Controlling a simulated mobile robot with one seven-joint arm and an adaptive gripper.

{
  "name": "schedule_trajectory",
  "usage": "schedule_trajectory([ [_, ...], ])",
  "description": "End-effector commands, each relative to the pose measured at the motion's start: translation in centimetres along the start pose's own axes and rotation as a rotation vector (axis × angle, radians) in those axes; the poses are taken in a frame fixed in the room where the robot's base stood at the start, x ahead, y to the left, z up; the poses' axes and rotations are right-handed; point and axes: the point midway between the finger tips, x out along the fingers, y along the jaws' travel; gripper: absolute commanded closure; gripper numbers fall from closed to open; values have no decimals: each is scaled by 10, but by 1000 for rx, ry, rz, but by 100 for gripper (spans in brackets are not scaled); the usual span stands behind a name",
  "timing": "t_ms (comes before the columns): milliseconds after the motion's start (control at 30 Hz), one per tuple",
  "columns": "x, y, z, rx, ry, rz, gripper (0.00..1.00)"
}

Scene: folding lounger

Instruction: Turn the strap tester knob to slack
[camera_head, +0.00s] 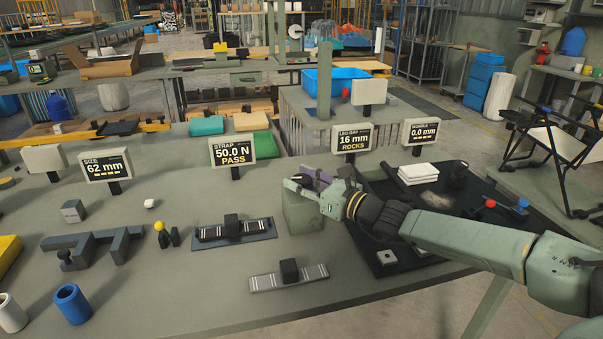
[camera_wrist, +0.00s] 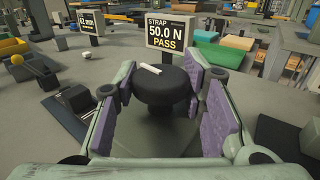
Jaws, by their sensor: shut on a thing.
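The strap tester knob (camera_wrist: 168,92) is a round black knob with a white pointer bar on top, the bar lying toward its far left edge in the wrist view. My gripper (camera_wrist: 153,88) has its purple-padded fingers on both sides of the knob and is shut on it. In the head view my gripper (camera_head: 306,186) is above a green box (camera_head: 302,214) and largely hides the knob. The strap display (camera_head: 232,150) reads 50.0 N PASS, and it also shows behind the knob in the wrist view (camera_wrist: 171,32). No slack mark is readable.
Displays for size (camera_head: 106,166), leg gap (camera_head: 352,139) and another reading of 0.0 mm (camera_head: 421,132) stand along the bench (camera_head: 205,290). Strap fixtures (camera_head: 232,230) lie left of the green box. A black mat (camera_head: 375,240) with white pads lies under my forearm.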

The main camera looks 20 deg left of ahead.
Motion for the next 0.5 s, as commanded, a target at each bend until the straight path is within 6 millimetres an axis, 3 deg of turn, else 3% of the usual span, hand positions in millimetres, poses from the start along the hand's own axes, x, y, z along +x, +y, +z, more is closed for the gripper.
schedule_trajectory([
  [500,1,-2,2,-4,-5,287,90],
])
